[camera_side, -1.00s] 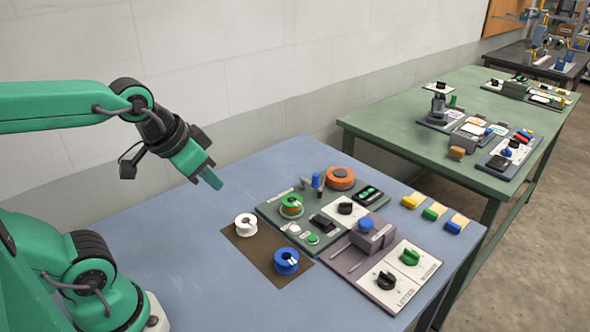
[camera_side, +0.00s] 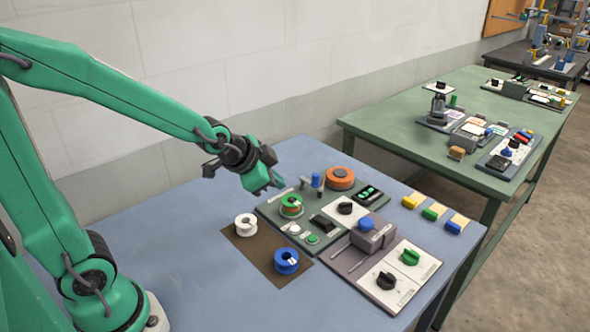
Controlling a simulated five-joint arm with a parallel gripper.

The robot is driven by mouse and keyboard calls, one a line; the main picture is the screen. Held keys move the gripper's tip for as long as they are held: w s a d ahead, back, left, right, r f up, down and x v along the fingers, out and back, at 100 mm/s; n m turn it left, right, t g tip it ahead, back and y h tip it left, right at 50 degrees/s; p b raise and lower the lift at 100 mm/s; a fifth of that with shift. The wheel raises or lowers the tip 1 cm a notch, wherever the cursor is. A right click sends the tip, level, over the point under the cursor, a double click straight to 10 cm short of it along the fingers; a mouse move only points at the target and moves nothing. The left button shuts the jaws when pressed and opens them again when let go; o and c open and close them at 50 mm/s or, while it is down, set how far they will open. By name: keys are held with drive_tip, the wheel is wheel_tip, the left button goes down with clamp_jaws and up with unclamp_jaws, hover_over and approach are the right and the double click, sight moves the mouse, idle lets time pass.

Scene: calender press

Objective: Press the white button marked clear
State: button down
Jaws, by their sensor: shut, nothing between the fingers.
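The white button (camera_side: 294,229) sits on the dark green panel (camera_side: 268,212), on the blue table. It is left of a green button (camera_side: 313,239) and in front of the green and orange spool. Its marking is too small to read. My gripper (camera_side: 272,189) is shut and empty. It points down and to the right, in the air above the panel's back left edge, behind the white button and apart from it.
A green and orange spool (camera_side: 291,205) stands on the panel near my gripper. A blue-topped post (camera_side: 316,181) and an orange disc (camera_side: 340,178) are to the right. A white spool (camera_side: 246,225) and a blue spool (camera_side: 286,261) stand on a brown mat. The table's left part is clear.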

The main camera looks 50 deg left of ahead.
drive_tip(key=m+t, duration=0.1)
drive_tip(key=m, duration=0.1)
hover_over(291, 230)
drive_tip(key=shift+f, duration=2.3)
drive_tip(key=shift+f, duration=0.15)
drive_tip(key=shift+f, duration=4.25)
drive_tip(key=shift+f, duration=0.8)
drive_tip(key=shift+r, duration=0.8)
drive_tip(key=shift+r, duration=0.15)
